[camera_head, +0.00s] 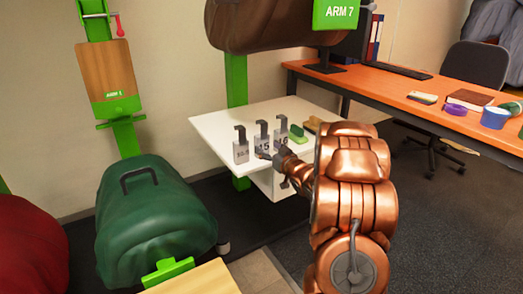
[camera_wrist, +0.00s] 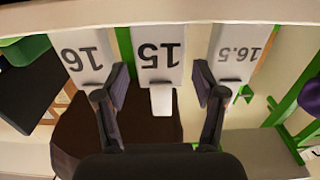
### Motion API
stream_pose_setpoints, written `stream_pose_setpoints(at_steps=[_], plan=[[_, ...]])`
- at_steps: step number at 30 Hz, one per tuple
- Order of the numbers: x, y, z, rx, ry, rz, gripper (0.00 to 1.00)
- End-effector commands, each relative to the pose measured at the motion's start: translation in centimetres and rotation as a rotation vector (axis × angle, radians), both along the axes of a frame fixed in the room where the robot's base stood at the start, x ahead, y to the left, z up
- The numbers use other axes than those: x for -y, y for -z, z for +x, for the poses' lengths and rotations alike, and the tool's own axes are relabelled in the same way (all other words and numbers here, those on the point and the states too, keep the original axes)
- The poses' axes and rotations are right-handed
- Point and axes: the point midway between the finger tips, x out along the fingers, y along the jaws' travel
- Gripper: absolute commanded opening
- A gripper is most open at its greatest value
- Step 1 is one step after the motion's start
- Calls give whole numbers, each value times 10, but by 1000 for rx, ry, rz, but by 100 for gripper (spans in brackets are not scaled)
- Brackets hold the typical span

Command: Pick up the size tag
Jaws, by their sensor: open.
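Three grey size tags with hooks on top stand in a row on a white shelf (camera_head: 215,125). In the head view the left tag (camera_head: 241,150) seems to read 16.5, the middle tag (camera_head: 262,142) 15 and the right tag (camera_head: 281,136) 16. The wrist view shows them upside down: tag 16 (camera_wrist: 84,55), tag 15 (camera_wrist: 158,52) and tag 16.5 (camera_wrist: 234,50). My gripper (camera_wrist: 160,88) is open and empty, its fingers either side of the middle tag's hook. It also shows in the head view (camera_head: 272,158); contact with the tag cannot be told.
A green-topped brush (camera_head: 297,133) and a tan object (camera_head: 313,124) lie to the right on the shelf. A green saddle (camera_head: 155,215) is at left, a brown saddle (camera_head: 265,25) above the shelf. An orange-brown desk (camera_head: 400,90) stands at right.

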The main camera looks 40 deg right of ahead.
Motion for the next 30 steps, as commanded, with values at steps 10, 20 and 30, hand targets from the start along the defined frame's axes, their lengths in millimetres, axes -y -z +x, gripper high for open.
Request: stream_pose_setpoints(at_steps=[10, 20, 30], plan=[[2, 5, 36, -1, -1, 2, 70], [2, 3, 36, 0, -1, 1, 56], [2, 3, 36, 1, -1, 0, 21]])
